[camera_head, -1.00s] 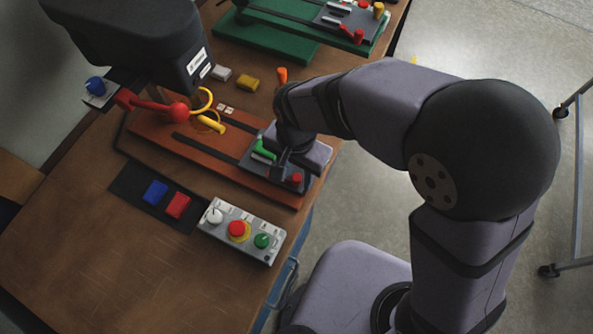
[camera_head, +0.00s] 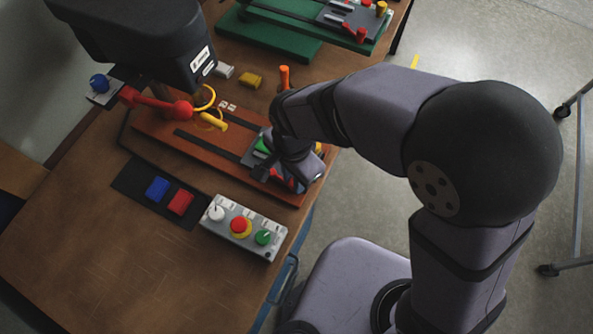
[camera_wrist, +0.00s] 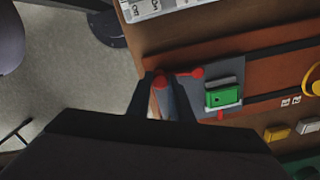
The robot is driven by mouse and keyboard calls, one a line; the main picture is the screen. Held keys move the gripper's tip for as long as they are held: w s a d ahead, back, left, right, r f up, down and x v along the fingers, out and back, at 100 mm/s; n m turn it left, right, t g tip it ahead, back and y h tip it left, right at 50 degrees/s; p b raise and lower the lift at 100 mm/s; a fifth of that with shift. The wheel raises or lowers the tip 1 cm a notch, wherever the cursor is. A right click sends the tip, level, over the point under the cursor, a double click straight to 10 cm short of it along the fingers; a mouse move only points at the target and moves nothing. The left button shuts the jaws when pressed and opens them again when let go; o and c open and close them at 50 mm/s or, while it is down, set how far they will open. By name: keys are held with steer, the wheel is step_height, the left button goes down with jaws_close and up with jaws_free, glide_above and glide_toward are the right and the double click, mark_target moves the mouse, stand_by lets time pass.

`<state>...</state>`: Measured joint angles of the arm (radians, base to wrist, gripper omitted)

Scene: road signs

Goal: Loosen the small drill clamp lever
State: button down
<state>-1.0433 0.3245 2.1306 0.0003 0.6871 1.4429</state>
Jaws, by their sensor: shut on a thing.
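The small drill has an orange-brown base (camera_head: 163,136) on the bench, with a grey clamp at its front end. The clamp (camera_wrist: 232,74) shows in the wrist view with a green block (camera_wrist: 223,95) in it. My gripper (camera_wrist: 162,92) is shut on a red-tipped lever (camera_wrist: 160,82) at the clamp's outer end. A second red knob on a short red bar (camera_wrist: 196,73) lies just right of the fingers. In the head view my gripper (camera_head: 280,178) covers most of the clamp, and only part of the red shows beside it.
A button box (camera_head: 240,228) with white, red and green controls stands in front of the clamp. A dark pad (camera_head: 135,180) with blue and red blocks lies to its left. The drill head (camera_head: 150,50) overhangs the back left. A green machine (camera_head: 265,35) stands behind.

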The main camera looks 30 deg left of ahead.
steer(key=shift+s+a+m+p, duration=0.25)
steer(key=shift+s+m, duration=0.35)
steer(key=shift+m, duration=0.5)
steer(key=shift+s+a+m+p, duration=0.2)
steer(key=shift+s+m, duration=0.4)
steer(key=shift+m, duration=0.5)
steer(key=c, duration=1.6)
jaws_free()
steer(key=shift+o, duration=0.2)
steer(key=shift+r, duration=0.1)
step_height(320, 180, up, 7)
steer(key=b, duration=0.1)
steer(key=shift+b, duration=0.4)
steer(key=shift+r, duration=0.1)
